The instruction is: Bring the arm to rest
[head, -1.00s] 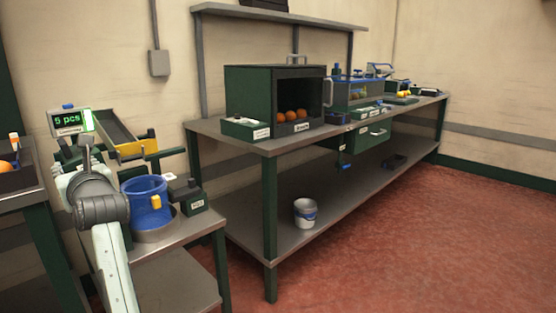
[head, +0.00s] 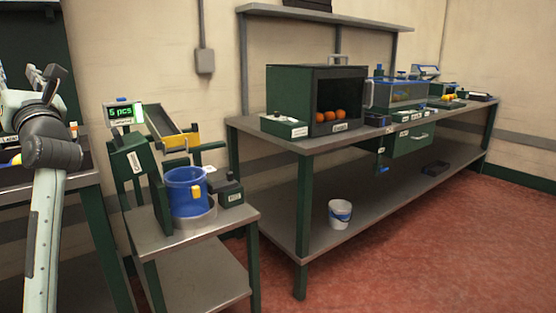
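My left arm comes in at the left edge of the head view, and its gripper (head: 42,80) is raised in front of the dark bench at the left. The gripper is seen from behind and small, so its opening cannot be told; no orange shows in it. My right gripper is not in view. Several oranges (head: 330,116) lie in the dark green open-fronted box (head: 290,90) on the long bench. A blue bucket (head: 185,190) stands on a round grey base on the small side table, clear of the arm.
A counter display (head: 120,112) reading in "pcs" and a yellow-fronted chute (head: 170,135) stand behind the bucket. The long bench (head: 290,145) carries a small green box (head: 284,127) and a clear blue-edged case (head: 400,93). A white pail (head: 340,214) sits on its lower shelf. Red floor at right is clear.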

